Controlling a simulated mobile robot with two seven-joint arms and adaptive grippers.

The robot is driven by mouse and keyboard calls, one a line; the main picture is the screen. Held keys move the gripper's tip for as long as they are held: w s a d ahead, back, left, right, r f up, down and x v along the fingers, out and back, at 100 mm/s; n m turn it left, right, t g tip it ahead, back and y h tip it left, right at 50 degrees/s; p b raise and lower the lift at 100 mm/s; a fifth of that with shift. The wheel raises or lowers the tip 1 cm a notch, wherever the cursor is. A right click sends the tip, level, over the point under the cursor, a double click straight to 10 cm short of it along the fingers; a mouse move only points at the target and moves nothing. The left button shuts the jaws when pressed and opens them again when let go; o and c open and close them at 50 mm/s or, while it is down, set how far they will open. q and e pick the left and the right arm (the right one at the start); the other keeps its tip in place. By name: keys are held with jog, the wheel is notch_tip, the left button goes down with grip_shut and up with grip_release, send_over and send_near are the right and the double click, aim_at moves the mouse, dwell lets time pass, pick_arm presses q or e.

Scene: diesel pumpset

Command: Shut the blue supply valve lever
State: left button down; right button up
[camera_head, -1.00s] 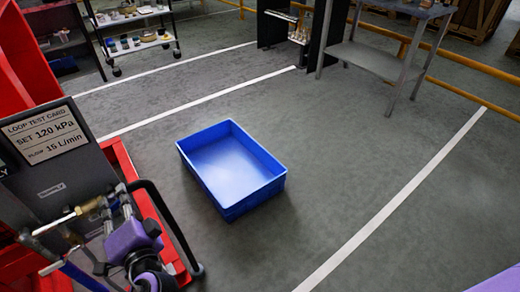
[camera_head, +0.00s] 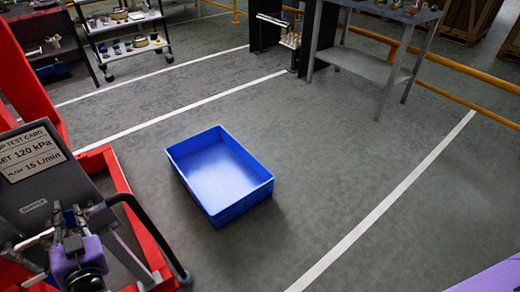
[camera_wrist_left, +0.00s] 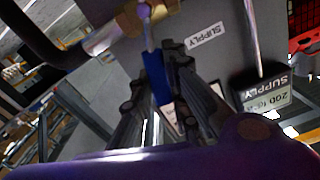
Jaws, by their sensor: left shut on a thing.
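The blue supply valve lever (camera_wrist_left: 157,80) shows in the left wrist view as a blue strip beside a brass fitting (camera_wrist_left: 146,18), in front of a grey panel. A SUPPLY label (camera_wrist_left: 205,35) is on that panel and also shows in the head view (camera_head: 34,206). My left gripper (camera_wrist_left: 168,58) is shut on the blue lever; its dark fingers hide part of it. In the head view the left gripper (camera_head: 68,215), with a purple wrist, is at the panel's lower front. The lever's exact angle is hard to tell. My right gripper is not in view.
A card reading 120 kPa (camera_head: 32,152) tops the panel. A red frame (camera_head: 118,180) surrounds the pumpset, and a black curved bar (camera_head: 150,232) stands right of the gripper. A blue crate (camera_head: 240,205) is on the floor. Open floor lies right of it.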

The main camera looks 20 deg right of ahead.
pick_arm(q)
jog(key=shift+s+a+r+n+p, duration=0.15)
jog(key=shift+a+n+p, duration=0.25)
jog(key=shift+n, duration=0.25)
jog(key=shift+s+a+n+p, duration=0.1)
jog(key=shift+a+n+p, duration=0.3)
jog(key=shift+n, duration=0.25)
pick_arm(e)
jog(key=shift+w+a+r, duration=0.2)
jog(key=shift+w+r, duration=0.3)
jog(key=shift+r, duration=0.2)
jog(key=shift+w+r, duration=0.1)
pick_arm(q)
jog(key=c, duration=1.7)
grip_release()
jog(key=shift+s, duration=0.15)
jog(key=v, duration=0.7)
jog(key=shift+s+d, duration=0.1)
jog(key=shift+s, duration=0.05)
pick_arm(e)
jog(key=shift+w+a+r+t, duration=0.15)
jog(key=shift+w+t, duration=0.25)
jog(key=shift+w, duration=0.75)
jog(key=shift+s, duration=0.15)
